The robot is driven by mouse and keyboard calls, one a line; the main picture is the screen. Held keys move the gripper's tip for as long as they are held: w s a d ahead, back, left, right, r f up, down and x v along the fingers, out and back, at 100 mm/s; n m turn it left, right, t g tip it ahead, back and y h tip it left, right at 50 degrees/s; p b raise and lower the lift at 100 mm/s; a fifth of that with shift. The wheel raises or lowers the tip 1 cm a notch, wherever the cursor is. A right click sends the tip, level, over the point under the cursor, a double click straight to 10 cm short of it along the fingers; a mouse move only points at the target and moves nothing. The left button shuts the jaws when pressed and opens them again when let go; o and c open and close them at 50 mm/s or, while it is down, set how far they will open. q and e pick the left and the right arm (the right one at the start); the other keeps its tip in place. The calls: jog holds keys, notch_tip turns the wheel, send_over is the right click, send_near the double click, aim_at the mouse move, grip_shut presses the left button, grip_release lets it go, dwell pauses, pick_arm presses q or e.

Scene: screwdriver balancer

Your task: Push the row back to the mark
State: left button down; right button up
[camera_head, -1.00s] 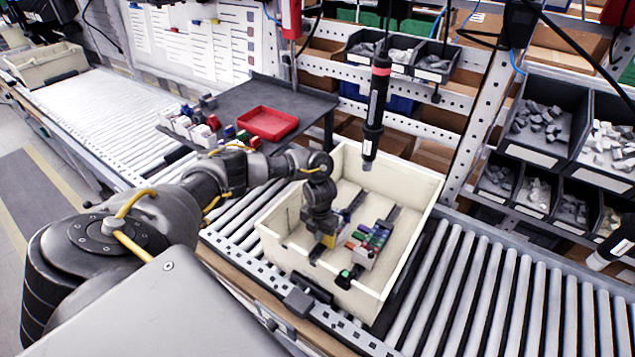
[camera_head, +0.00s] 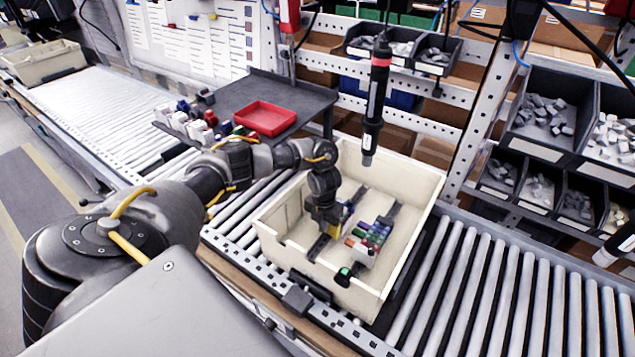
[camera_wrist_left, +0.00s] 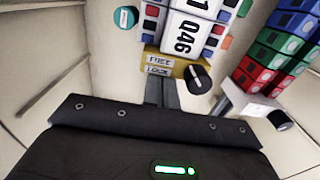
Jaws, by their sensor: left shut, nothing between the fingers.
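My left gripper (camera_head: 325,232) reaches down into the cream bin (camera_head: 410,250), over the left of two rails. In the left wrist view its shut, empty fingers (camera_wrist_left: 165,92) point at a yellow end clamp (camera_wrist_left: 178,68) marked FREE and LOCK, with a black knob (camera_wrist_left: 198,79). I cannot tell whether they touch it. Beyond the clamp stands the row (camera_wrist_left: 187,32), with a white module and coloured blocks. A teal disc (camera_wrist_left: 125,18) lies left of the row. The gripper hides much of this row in the head view. My right gripper is not in view.
A second row of red, green and blue blocks (camera_head: 370,235) stands close on the right, with its own end clamp (camera_wrist_left: 240,102). A screwdriver (camera_head: 375,100) hangs over the bin's back. A red tray (camera_head: 264,119) sits on the dark shelf behind.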

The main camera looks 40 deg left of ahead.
pick_arm(q)
jog(key=shift+f, duration=0.1)
jog(key=shift+w+b, duration=0.2)
jog(key=shift+b, duration=0.25)
dwell(0.7)
jog(key=shift+w+b, duration=0.6)
jog(key=shift+b, duration=0.05)
dwell(1.0)
jog(key=shift+w+b, duration=0.1)
jog(key=shift+b, duration=0.25)
dwell(1.2)
jog(key=shift+s+p, duration=0.5)
jog(key=shift+s, duration=0.05)
dwell(0.6)
dwell(0.3)
jog(key=shift+r+p, duration=0.8)
jog(key=shift+r, duration=0.2)
